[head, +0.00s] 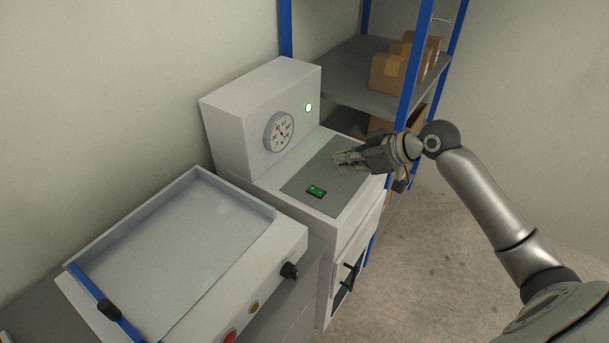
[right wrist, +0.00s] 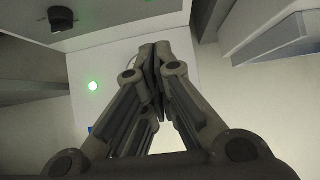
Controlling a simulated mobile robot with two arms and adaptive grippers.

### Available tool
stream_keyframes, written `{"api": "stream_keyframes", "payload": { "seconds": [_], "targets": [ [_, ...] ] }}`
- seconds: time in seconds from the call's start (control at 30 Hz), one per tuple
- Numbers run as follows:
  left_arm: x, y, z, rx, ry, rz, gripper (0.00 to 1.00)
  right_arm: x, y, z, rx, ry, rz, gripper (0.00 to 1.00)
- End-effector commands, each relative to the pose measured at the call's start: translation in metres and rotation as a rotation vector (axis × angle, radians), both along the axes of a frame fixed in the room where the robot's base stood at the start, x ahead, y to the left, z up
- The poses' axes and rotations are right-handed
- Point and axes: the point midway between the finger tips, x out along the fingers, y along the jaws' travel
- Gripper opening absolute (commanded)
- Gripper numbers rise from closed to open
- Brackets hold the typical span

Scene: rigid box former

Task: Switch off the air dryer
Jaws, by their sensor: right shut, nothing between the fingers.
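The air dryer appears to be the white cabinet (head: 232,118) with a round dial gauge (head: 279,131) and a lit green lamp (head: 308,107) in the head view. My left gripper is not in view.
A white machine with a shallow tray (head: 258,203), a black knob (head: 289,270) and a red button (head: 229,336) stands at the front left. A blue-framed shelf (head: 345,62) with cardboard boxes (head: 390,73) is behind right. The floor (head: 430,235) at right is clear.

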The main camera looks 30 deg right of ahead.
Motion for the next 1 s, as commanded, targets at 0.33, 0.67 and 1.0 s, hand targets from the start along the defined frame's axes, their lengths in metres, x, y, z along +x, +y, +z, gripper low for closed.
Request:
{"api": "stream_keyframes", "payload": {
  "seconds": [0.33, 0.67, 1.0],
  "targets": [
    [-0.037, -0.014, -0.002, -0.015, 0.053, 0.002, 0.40, 0.001, 0.001, -0.001, 0.001, 0.000, -0.001, 0.00],
    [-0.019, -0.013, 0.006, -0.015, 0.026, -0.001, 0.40, 0.035, 0.022, -0.030, 0.006, 0.000, 0.000, 0.00],
    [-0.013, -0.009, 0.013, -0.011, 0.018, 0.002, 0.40, 0.069, 0.041, -0.079, 0.002, 0.004, -0.002, 0.00]
  ]
}}
